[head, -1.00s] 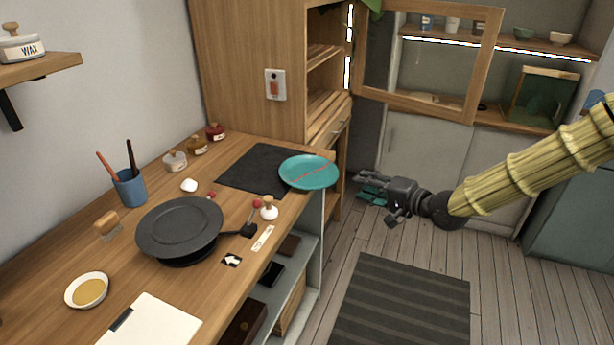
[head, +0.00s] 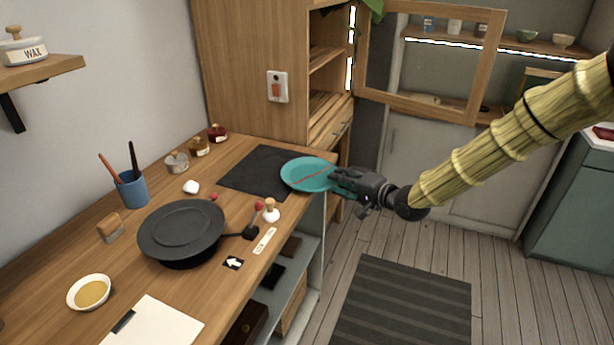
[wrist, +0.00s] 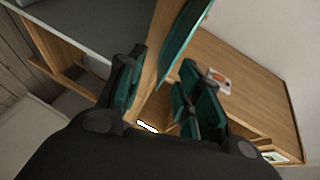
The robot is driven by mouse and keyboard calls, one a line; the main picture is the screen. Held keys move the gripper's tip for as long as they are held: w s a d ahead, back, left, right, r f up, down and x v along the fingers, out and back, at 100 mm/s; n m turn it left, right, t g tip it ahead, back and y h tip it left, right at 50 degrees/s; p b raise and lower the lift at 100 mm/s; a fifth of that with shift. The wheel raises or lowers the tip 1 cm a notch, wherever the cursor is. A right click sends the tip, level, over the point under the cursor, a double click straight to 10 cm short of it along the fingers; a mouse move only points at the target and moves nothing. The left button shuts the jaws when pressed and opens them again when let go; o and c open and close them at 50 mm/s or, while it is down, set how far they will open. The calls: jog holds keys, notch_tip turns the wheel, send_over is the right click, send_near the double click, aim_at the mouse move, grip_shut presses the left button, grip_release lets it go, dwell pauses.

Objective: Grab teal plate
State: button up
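The teal plate (head: 305,175) has a red-orange seam line across it. It lies at the right edge of the wooden counter, partly over a dark mat. My gripper (head: 335,178) is at the plate's right rim, coming from the right, and its fingertips overlap the rim in the head view. In the wrist view my gripper (wrist: 156,88) has its teal-padded fingers spread apart. The plate (wrist: 184,42) appears there nearly edge-on, its near end lined up with the gap between the fingers. I cannot tell whether either finger touches it.
The dark mat (head: 250,172) lies left of the plate. A black round lidded pan (head: 182,230) and a small white-based stamp (head: 271,211) stand nearer on the counter. A tall wooden cabinet (head: 255,50) rises behind. Floor to the right is open.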

jog(key=shift+x, duration=0.85)
grip_shut()
